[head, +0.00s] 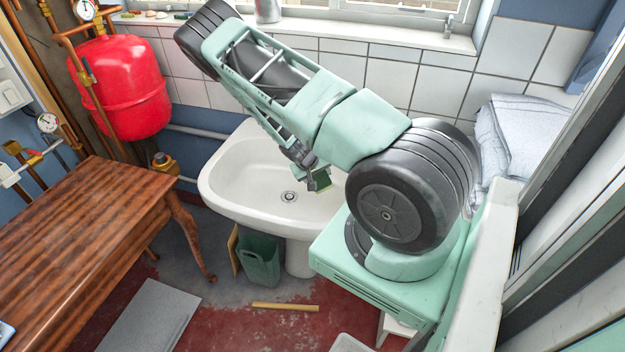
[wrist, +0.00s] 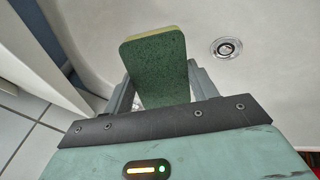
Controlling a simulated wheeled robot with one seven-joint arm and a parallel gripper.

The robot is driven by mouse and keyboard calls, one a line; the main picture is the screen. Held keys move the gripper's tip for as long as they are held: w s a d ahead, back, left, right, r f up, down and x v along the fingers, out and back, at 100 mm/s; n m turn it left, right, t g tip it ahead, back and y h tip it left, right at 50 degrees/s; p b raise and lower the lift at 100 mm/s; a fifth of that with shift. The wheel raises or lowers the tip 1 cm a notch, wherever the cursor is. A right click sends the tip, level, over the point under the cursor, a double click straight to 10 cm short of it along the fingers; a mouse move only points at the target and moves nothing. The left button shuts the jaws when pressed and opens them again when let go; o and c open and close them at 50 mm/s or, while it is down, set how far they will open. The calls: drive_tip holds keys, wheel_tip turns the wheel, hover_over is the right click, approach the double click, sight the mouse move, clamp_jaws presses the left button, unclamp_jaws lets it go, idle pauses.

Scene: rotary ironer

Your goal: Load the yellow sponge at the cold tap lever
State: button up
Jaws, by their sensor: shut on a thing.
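The sponge (wrist: 153,62) shows a dark green scouring face with a thin yellow edge at its far end in the wrist view. My gripper (wrist: 160,88) is shut on it, with one finger on each side. In the head view my gripper (head: 313,175) hangs over the white basin (head: 235,172), and the sponge (head: 322,181) shows small and green below it. The sponge is held above the bowl, left of the drain in the wrist view. I cannot make out the cold tap lever; my arm covers the back of the basin.
A green bin (head: 259,262) stands below the basin. Folded towels (head: 520,135) lie at the right. A yellow strip (head: 285,307) lies on the red floor.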

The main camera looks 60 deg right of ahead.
drive_tip(key=shift+d+f+b, duration=0.25)
drive_tip(key=shift+d+b, duration=0.1)
drive_tip(key=shift+d, duration=0.95)
drive_tip(key=shift+d+f+b, duration=0.3)
drive_tip(key=shift+d+b, duration=0.1)
drive_tip(key=shift+d, duration=0.95)
drive_tip(key=shift+d+f+b, duration=0.25)
drive_tip(key=shift+d+b, duration=0.1)
drive_tip(key=shift+d, duration=0.95)
drive_tip(key=shift+a, duration=0.1)
drive_tip(key=shift+s+a+p, duration=0.2)
drive_tip(key=shift+s+a, duration=1.1)
drive_tip(key=shift+a, duration=0.2)
drive_tip(key=shift+s+a+p, duration=0.15)
drive_tip(key=shift+s+a, duration=1.15)
drive_tip(key=shift+a, duration=0.15)
drive_tip(key=shift+r, duration=0.1)
